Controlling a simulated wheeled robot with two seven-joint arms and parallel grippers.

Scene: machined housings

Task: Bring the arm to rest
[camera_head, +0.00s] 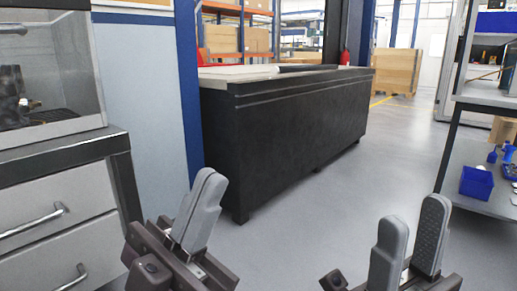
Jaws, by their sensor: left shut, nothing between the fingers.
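My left gripper (207,182) shows at the lower middle left of the head view. Its two grey fingers lie together, pointing up, with nothing between them. My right gripper (412,214) shows at the lower right. Its two grey fingers stand apart with a clear gap, and I see nothing held between them. The lower parts of both arms are cut off by the bottom edge.
A cabinet with drawers (52,212) stands close on the left. A long black bench (285,125) stands behind my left gripper. On the right, a shelf rack (484,180) holds a blue bin (476,182). The grey floor (350,190) between them is clear.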

